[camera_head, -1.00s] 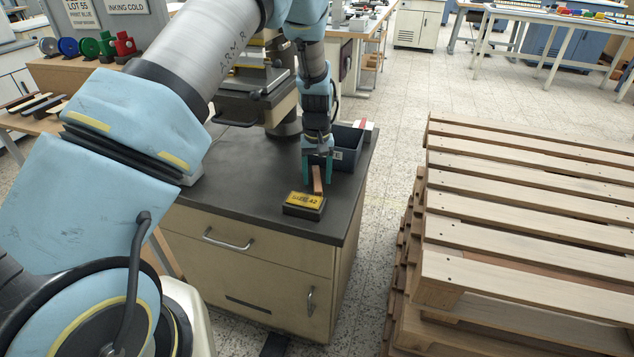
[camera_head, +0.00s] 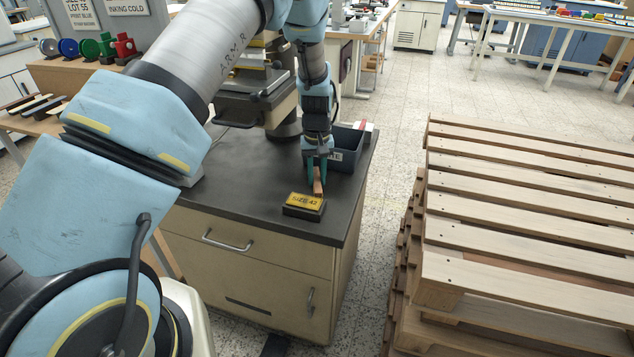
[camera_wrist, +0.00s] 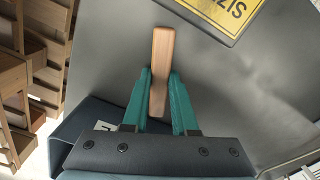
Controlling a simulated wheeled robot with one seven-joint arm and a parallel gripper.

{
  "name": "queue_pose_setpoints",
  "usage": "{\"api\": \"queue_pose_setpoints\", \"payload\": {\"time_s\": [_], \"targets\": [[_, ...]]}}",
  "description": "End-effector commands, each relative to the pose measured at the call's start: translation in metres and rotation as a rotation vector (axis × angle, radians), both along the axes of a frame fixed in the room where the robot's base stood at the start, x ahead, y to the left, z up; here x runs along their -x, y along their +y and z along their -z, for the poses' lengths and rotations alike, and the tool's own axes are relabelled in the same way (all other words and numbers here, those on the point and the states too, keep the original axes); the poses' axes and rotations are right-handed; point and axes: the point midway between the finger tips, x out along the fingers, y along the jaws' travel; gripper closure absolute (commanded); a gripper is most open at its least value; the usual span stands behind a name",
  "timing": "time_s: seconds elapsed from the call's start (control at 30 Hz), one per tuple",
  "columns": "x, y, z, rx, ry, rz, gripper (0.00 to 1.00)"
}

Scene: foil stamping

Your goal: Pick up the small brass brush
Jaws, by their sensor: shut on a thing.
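The brush shows as a reddish-brown wooden handle (camera_head: 318,187) on the dark cabinet top, just behind the yellow-labelled block. In the wrist view the handle (camera_wrist: 162,62) runs up from between the fingers. Its bristle end is not clearly visible. My gripper (camera_head: 317,170) points down with its teal fingers closed around the handle. In the wrist view the two fingers of my gripper (camera_wrist: 160,98) stand on either side of it. I cannot tell whether the brush is clear of the surface.
A black block with a yellow label (camera_head: 304,204) lies just in front of the brush. A dark blue-grey bin (camera_head: 347,150) stands close behind my gripper. The cabinet top (camera_head: 250,180) is bare to the left. Stacked wooden pallets (camera_head: 520,220) stand at the right.

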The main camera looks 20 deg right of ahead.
Motion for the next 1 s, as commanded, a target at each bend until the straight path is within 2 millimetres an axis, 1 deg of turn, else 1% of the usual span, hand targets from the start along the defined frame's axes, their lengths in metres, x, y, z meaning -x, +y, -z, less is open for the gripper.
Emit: {"api": "queue_pose_setpoints", "payload": {"time_s": [0.13, 0.27, 0.5, 0.6, 0.7, 0.83, 1.0], "targets": [[0.000, 0.000, -0.004, 0.000, -0.001, 0.000, 1.00], [-0.001, -0.001, -0.017, 0.003, -0.003, 0.000, 1.00], [-0.001, -0.001, -0.065, 0.005, -0.005, 0.000, 1.00], [0.000, -0.001, -0.083, 0.003, -0.003, 0.000, 1.00], [0.000, -0.001, -0.095, 0.003, -0.001, 0.000, 1.00], [0.000, 0.000, -0.103, 0.000, -0.001, 0.001, 1.00], [0.000, 0.000, -0.105, 0.000, 0.000, 0.000, 1.00]]}}
